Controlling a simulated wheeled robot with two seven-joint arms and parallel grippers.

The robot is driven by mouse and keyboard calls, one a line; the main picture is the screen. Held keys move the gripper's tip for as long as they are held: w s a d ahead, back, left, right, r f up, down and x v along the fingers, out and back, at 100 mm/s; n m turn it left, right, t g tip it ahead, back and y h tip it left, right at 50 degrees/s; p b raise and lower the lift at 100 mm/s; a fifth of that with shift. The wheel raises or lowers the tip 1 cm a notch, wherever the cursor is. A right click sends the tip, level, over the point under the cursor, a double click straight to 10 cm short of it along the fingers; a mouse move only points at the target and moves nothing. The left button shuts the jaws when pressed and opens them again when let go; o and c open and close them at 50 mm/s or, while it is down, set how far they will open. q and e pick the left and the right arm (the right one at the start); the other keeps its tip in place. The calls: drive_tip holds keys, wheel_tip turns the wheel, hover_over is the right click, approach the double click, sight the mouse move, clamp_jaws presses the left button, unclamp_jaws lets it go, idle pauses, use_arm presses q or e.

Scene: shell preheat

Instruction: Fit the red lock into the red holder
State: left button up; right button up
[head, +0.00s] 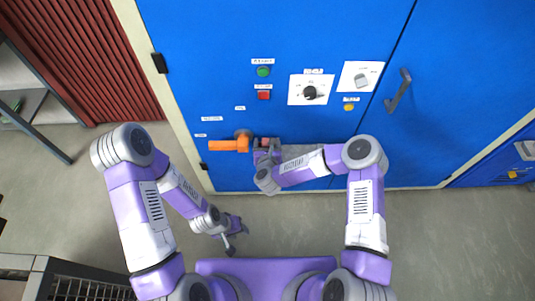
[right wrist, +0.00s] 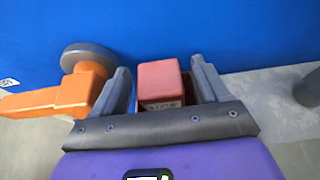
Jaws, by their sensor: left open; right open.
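A red block (right wrist: 160,78) with a small printed label on its near face shows between the two fingers of my right gripper (right wrist: 164,84) in the right wrist view. The fingers are open, one on each side of it, and a gap shows on at least the left. I cannot tell whether this block is the lock or the holder. In the head view, its red (head: 270,141) shows at the blue cabinet front beside my right gripper (head: 265,151), which partly hides it. My left gripper (head: 237,233) is open and empty, low and away from the cabinet.
An orange handle (head: 225,145) on a grey round hub (right wrist: 88,55) sits just left of the right gripper, close to its left finger. The blue cabinet (head: 215,55) carries a green button (head: 263,71), a red button (head: 264,95) and dials. The grey floor before it is clear.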

drive_tip(key=p+v, duration=0.2)
drive_tip(key=v, duration=0.8)
drive_tip(key=s+f+n+g+y, duration=0.45)
drive_tip(key=s+f+n, duration=0.25)
drive_tip(key=n, duration=1)
drive_tip(key=s+d+f+n+g, duration=0.1)
drive_tip(key=s+d+n+g, duration=0.3)
drive_tip(key=s+n, duration=0.3)
drive_tip(key=s+d+f+n+g, duration=0.2)
drive_tip(key=s+d+n+g, duration=0.2)
drive_tip(key=s+n, duration=0.3)
drive_tip(key=shift+d+f+n+g, duration=0.15)
drive_tip(key=shift+d+n+g, duration=0.2)
drive_tip(key=shift+n, duration=0.85)
